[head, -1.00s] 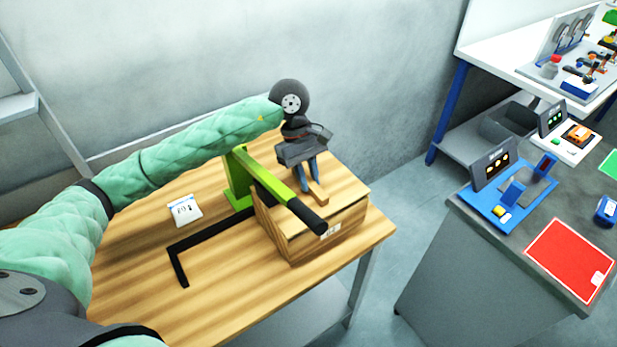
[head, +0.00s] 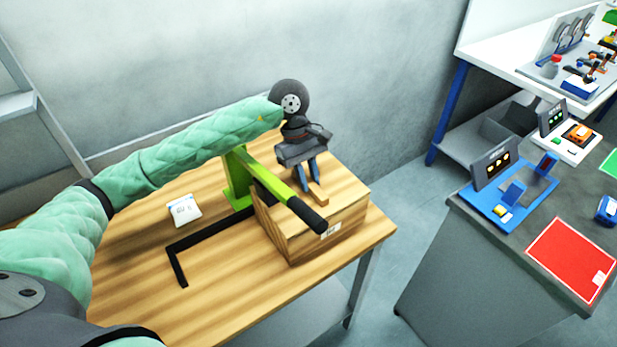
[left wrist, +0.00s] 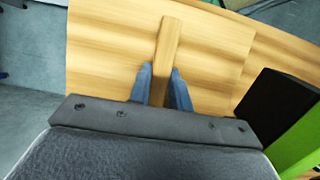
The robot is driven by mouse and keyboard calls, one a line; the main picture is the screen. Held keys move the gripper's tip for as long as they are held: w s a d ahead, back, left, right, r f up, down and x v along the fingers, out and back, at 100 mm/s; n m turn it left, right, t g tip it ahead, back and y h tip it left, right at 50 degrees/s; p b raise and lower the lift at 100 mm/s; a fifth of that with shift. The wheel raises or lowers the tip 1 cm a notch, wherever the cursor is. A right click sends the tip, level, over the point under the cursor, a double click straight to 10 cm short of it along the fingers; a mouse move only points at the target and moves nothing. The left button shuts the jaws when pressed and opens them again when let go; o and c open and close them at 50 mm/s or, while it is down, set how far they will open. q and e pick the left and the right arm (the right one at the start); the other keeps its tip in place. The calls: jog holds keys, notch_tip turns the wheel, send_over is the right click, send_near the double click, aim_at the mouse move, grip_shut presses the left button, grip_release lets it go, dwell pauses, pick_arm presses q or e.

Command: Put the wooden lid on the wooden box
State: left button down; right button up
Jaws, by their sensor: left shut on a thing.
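The wooden lid (head: 345,188) lies over the top of the wooden box (head: 335,240) on the wooden table. Its edges look lined up with the box walls; I cannot tell whether a thin gap is left. My left gripper (head: 313,186) points down from above, its blue fingers shut on the bar-shaped handle (head: 319,195) of the lid. In the left wrist view the handle (left wrist: 171,40) runs between the two fingers, and the lid (left wrist: 108,55) spreads out on both sides. My right gripper is in neither view.
A green lever stand (head: 236,178) with a black grip (head: 307,217) reaches across the box close to my gripper. A grey bench with a red mat (head: 571,260) stands right.

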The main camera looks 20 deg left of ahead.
pick_arm(q)
jog(key=shift+f+b, duration=0.3)
jog(key=shift+b, duration=0.15)
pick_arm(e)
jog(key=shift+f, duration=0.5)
pick_arm(q)
jog(key=c, duration=1.2)
grip_release()
jog(key=b+v, duration=0.3)
jog(key=v, duration=0.3)
jog(key=shift+w+a+r, duration=0.1)
jog(key=shift+r, duration=0.15)
jog(key=shift+w+a+r, duration=0.1)
jog(key=shift+a+r, duration=0.1)
jog(key=shift+r, duration=0.5)
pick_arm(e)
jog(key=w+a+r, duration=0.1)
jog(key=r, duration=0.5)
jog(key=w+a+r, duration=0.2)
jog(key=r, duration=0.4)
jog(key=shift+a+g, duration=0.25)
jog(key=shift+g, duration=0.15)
